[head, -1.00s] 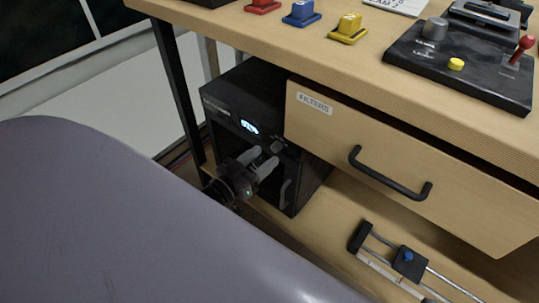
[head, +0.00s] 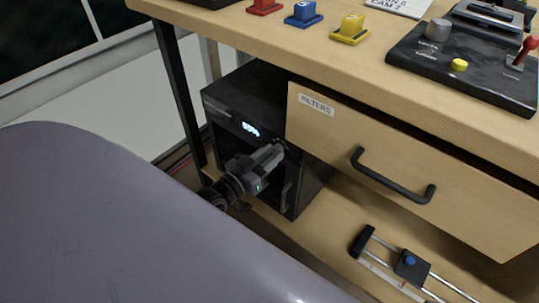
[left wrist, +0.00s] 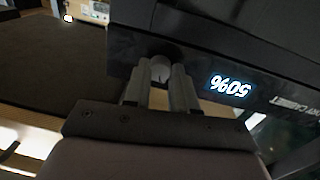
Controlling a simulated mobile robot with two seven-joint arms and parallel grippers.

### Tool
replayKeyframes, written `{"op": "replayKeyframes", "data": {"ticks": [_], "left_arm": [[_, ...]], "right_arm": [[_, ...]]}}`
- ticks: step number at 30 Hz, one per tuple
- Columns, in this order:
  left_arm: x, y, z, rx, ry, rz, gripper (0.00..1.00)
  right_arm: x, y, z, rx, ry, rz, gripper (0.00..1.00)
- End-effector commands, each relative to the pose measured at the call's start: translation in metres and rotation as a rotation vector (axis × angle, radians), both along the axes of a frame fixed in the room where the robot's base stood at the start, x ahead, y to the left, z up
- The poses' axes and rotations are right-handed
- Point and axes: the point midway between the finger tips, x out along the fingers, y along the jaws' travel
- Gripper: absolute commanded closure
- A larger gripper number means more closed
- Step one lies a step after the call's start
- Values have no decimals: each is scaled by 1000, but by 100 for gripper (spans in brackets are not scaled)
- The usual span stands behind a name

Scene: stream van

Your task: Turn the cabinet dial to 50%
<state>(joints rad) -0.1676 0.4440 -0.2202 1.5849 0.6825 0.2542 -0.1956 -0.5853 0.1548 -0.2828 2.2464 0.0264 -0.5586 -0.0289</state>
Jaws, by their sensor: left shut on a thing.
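The black cabinet (head: 240,92) stands under the desk, left of the drawer. Its lit display (head: 250,129) is small in the head view. My left gripper (head: 274,152) reaches the cabinet's front and is shut on the dial, which is mostly hidden by the fingers in the head view. In the left wrist view the dial (left wrist: 160,70) sits between the two fingers of the gripper (left wrist: 160,82). My right gripper is not in view.
A wooden drawer (head: 330,135) labelled FILTERS, with a black handle (head: 390,178), is right of the cabinet. A slider rail device (head: 408,265) lies on the lower shelf. Coloured blocks and a black control panel (head: 480,72) are on the desktop above.

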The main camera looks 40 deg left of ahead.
Motion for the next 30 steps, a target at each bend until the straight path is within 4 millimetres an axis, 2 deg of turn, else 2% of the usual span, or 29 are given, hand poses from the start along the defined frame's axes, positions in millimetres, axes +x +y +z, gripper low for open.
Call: {"op": "replayKeyframes", "data": {"ticks": [7,22,30], "left_arm": [[0,0,3,89,-6,0,100],[0,0,3,469,-35,0,100],[0,-1,3,619,-49,-1,100]], "right_arm": [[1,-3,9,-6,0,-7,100],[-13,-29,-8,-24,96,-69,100],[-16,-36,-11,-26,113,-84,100]]}}
